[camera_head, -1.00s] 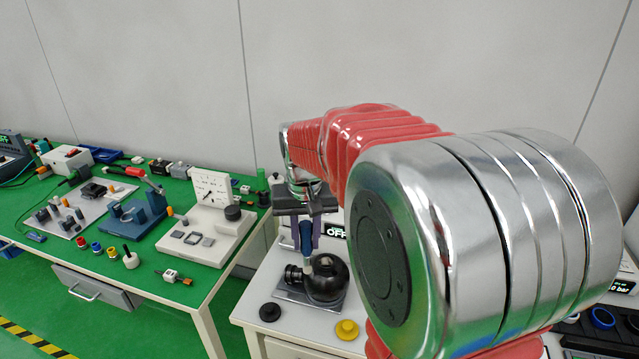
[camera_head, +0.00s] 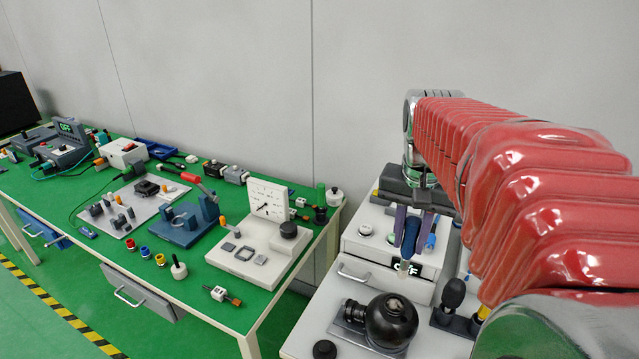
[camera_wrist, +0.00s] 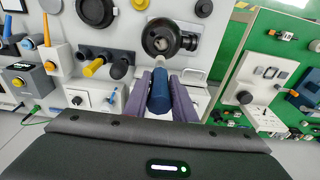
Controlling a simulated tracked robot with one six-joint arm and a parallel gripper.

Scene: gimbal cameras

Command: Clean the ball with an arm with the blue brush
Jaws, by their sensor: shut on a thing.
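My gripper (camera_head: 412,225) is shut on the blue brush (camera_head: 410,238), which it holds with its pale tip downward. In the wrist view the blue handle (camera_wrist: 160,92) sits between my two purple fingers. The black ball (camera_head: 391,320) with a short ribbed arm (camera_head: 354,311) at its left side rests on a grey plate on the white bench. In the head view the brush tip shows above the ball with a visible gap. The ball also shows beyond the brush in the wrist view (camera_wrist: 160,45); a pale spot lies in front of its middle there.
A black knobbed stand (camera_head: 453,294) is right of the ball, and a black knob (camera_head: 324,349) is in front. A white unit with a display (camera_head: 407,267) stands behind. The green table (camera_head: 200,280) at left holds many devices. My arm hides much of the right side.

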